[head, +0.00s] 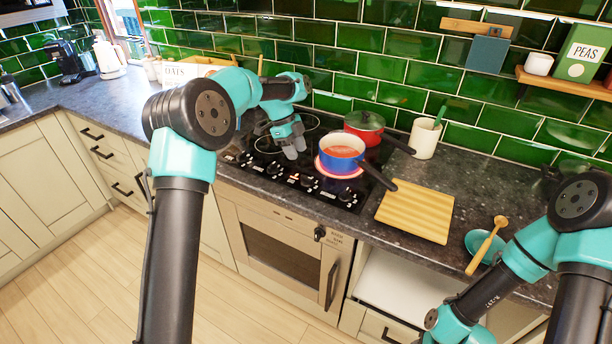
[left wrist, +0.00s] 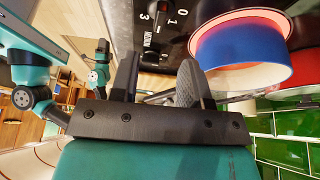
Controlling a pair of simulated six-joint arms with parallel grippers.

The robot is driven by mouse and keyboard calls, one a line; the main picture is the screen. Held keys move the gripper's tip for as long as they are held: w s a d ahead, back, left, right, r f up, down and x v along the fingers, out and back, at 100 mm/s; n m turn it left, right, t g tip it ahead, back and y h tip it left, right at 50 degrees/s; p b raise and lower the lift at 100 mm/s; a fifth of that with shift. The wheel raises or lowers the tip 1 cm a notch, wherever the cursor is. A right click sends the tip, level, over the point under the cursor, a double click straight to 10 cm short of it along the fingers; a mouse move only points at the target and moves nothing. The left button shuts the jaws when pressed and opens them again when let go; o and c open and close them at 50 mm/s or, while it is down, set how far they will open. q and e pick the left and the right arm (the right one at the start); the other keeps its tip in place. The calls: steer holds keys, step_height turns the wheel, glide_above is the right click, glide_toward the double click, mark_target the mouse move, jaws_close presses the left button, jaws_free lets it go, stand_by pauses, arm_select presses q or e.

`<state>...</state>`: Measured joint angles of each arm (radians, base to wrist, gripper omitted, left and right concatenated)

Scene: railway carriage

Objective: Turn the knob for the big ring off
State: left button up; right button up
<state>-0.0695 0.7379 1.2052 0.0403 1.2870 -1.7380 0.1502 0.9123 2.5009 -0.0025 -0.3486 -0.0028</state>
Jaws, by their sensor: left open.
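The black hob (head: 255,165) has a row of dark knobs along its front edge, with small lit spots among them. A blue pot with orange-red contents (head: 342,152) stands on a glowing ring (head: 322,168) at the front right of the hob. My left gripper (head: 293,152) is over the hob, left of the blue pot, fingers pointing down toward the knob row. In the left wrist view its fingers (left wrist: 157,82) are apart and empty, with a dark knob (left wrist: 154,48) and printed markings beyond them. I cannot tell whether they touch it. My right gripper is out of view.
A red lidded pot (head: 364,126) stands behind the blue pot, whose handle (head: 378,177) points front right. A striped wooden board (head: 416,212), a white utensil cup (head: 425,138) and a teal dish (head: 480,245) with a wooden spoon are to the right.

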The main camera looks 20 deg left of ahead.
mark_target(307, 177)
arm_select(q)
steer(key=x, duration=0.9)
steer(key=shift+d+f, duration=0.1)
steer(key=shift+f, duration=0.3)
steer(key=shift+c, duration=0.2)
jaws_close()
